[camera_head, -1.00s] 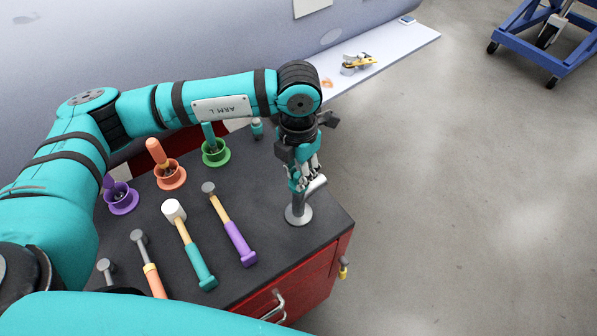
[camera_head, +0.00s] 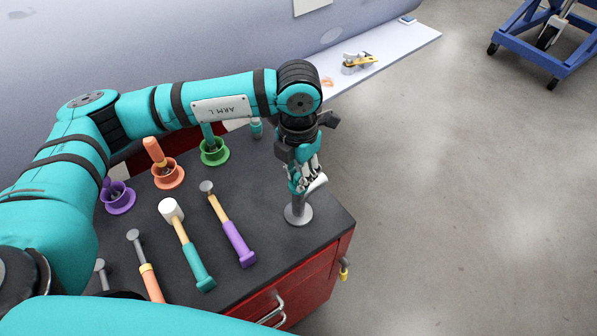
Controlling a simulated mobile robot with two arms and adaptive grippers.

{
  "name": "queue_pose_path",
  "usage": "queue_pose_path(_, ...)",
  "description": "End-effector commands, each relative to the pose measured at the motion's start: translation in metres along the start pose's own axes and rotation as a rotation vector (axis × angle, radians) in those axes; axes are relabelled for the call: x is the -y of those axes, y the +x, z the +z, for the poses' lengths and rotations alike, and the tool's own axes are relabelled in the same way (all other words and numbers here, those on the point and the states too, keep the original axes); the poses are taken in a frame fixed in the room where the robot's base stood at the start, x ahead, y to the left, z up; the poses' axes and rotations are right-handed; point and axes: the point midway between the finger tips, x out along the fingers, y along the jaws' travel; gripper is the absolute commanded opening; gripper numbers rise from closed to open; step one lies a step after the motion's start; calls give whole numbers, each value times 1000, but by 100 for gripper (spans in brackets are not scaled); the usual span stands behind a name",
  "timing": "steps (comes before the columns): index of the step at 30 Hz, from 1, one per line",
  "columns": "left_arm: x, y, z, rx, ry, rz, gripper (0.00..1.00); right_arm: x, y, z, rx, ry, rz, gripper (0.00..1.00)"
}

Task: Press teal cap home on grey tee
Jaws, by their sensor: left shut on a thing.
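The grey tee (camera_head: 298,213) stands upright on a round flange near the right corner of the dark bench top. Its side branch (camera_head: 317,184) points right and slightly up. My left gripper (camera_head: 297,184) reaches down over the top of the tee, with its fingers shut. A small teal piece between the fingers looks like the teal cap (camera_head: 295,186), but the teal fingers cover most of it. It is at the upper end of the tee. I cannot tell how far it is seated. My right gripper is out of view.
Several hammers, one with a purple handle (camera_head: 238,244), lie left of the tee. The red cabinet's edge (camera_head: 341,252) is close on the right.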

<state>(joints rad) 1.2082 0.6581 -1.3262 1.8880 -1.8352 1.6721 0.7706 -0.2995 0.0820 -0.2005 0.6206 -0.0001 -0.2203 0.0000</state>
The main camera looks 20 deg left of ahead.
Motion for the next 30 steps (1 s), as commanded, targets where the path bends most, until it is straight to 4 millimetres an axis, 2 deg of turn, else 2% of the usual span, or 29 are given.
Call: queue_pose_path(30,0,7,0,-2,0,0,0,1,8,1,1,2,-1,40)
